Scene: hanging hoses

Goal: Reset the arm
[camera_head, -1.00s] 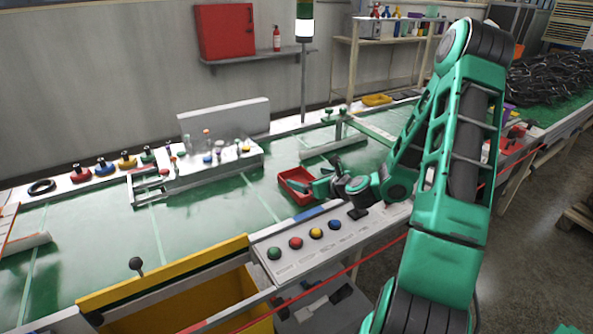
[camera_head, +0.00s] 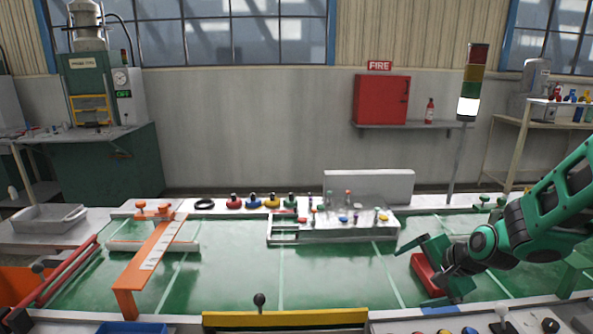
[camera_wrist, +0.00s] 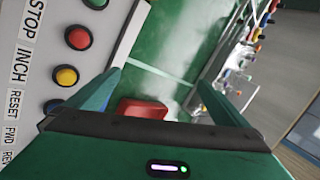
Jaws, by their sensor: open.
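My green arm comes in from the right in the head view. My gripper (camera_head: 447,268) is open, with its two fingers spread apart above the right part of the green table. A red tray (camera_head: 424,275) lies just behind and partly hidden by the fingers. In the wrist view, my gripper (camera_wrist: 160,95) shows its two blue-green fingers apart with nothing held between them. The red tray (camera_wrist: 143,108) shows between them, lower down, partly covered by the gripper body.
A white fixture (camera_head: 330,225) with small coloured parts stands at the table's back. An orange ruler-like bar (camera_head: 150,255) crosses the left part. A button panel (camera_wrist: 60,60) lies beside my gripper. The middle of the green surface is clear.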

